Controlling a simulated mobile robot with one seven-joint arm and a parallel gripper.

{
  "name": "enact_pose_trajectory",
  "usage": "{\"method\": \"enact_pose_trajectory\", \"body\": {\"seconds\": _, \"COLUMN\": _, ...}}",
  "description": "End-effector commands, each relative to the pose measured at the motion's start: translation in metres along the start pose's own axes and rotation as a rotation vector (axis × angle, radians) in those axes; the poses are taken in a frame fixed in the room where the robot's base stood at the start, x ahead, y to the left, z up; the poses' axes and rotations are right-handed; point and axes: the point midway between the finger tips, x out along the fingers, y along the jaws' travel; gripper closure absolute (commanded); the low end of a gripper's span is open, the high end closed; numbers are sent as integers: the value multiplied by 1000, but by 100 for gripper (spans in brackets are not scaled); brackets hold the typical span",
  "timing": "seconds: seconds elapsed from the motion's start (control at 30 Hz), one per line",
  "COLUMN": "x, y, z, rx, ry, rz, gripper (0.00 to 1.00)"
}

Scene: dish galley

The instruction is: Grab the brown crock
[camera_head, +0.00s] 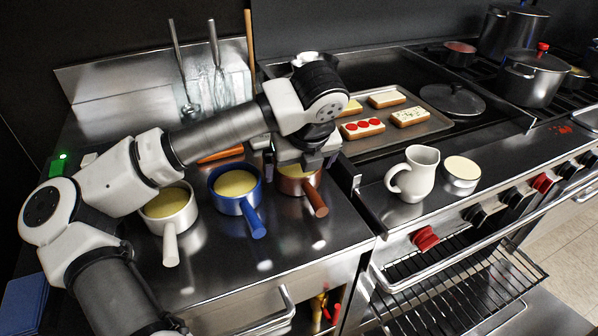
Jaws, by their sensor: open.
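The brown crock (289,186) stands on the steel counter (330,240), at the right end of a row of three handled crocks. It holds a pale yellow filling, and its brown handle (316,200) points toward the front right. My gripper (304,166) is open and points down right at the crock, covering its back part. Whether the fingers touch the crock cannot be told from this view.
A blue crock (225,204) stands close on the left, with a white crock (157,226) beyond it. A white pitcher (420,172) and a small round dish (461,178) stand on the right. A tray (432,125) of toasts lies behind. Utensils (218,88) rise at the back.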

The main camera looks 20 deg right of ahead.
Motion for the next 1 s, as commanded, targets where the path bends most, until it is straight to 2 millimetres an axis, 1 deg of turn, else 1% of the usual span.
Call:
{"method": "enact_pose_trajectory", "body": {"seconds": 0.2, "x": 2, "y": 0, "z": 0, "rx": 0, "ry": -1, "rz": 0, "gripper": 0}}
{"method": "enact_pose_trajectory", "body": {"seconds": 0.23, "x": 2, "y": 0, "z": 0, "rx": 0, "ry": -1, "rz": 0, "gripper": 1}}
{"method": "enact_pose_trajectory", "body": {"seconds": 0.6, "x": 2, "y": 0, "z": 0, "rx": 0, "ry": -1, "rz": 1, "gripper": 49}}
{"method": "enact_pose_trajectory", "body": {"seconds": 0.87, "x": 0, "y": 0, "z": 1, "rx": -1, "ry": -3, "rz": 0, "gripper": 50}}
{"method": "enact_pose_trajectory", "body": {"seconds": 1.0, "x": -6, "y": 0, "z": 4, "rx": -2, "ry": -4, "rz": 1, "gripper": 50}}
